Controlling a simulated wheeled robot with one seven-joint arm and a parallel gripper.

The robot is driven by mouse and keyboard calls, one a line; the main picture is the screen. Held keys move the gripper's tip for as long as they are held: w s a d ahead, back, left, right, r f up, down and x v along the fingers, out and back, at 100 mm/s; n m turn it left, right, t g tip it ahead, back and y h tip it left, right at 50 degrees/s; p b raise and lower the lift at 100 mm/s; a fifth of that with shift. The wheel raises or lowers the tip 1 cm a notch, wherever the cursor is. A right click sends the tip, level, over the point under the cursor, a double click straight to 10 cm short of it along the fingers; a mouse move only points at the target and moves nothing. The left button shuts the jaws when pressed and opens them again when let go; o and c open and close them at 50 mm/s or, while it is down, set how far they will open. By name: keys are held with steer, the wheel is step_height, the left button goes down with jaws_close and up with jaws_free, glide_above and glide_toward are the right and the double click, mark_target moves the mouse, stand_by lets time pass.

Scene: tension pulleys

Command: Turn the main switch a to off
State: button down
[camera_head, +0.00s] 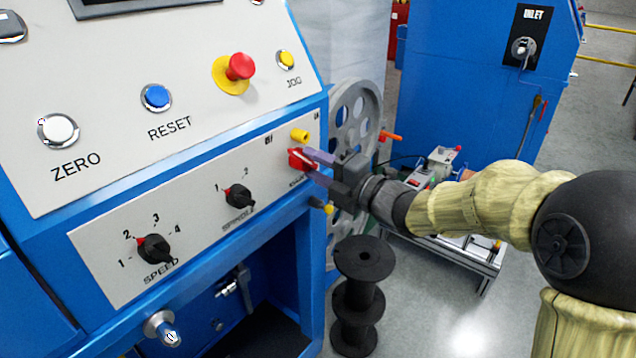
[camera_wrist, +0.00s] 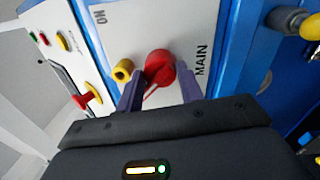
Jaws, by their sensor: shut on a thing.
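The main switch (camera_head: 300,159) is a red rotary knob with a white line on it, at the right end of the lower panel (camera_head: 100,243) of the blue machine. It also shows in the wrist view (camera_wrist: 159,69), beside the word MAIN. My gripper (camera_head: 312,164) reaches it from the right, with one finger on each side of the knob. In the wrist view the two purple-grey fingers (camera_wrist: 160,88) are shut on the red knob. The OFF mark cannot be read; an ON mark shows at the upper left in the wrist view.
A yellow part (camera_head: 300,135) sits close above the switch. Black SPINDLE (camera_head: 238,197) and SPEED (camera_head: 153,248) knobs are to its left. A red emergency button (camera_head: 239,67) is above. A grey wheel (camera_head: 352,110) and black spool (camera_head: 358,300) stand near my arm.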

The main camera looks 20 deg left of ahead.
steer(key=shift+s+a+f+n+b, duration=0.15)
steer(key=shift+s+f+n+b, duration=0.05)
steer(key=shift+n+b, duration=0.35)
steer(key=c, duration=1)
jaws_free()
steer(key=shift+c, duration=0.2)
steer(key=shift+o, duration=0.7)
steer(key=shift+r, duration=0.1)
steer(key=shift+d, duration=0.5)
steer(key=b+v, duration=0.1)
steer(key=v, duration=0.6)
steer(key=shift+b, duration=0.4)
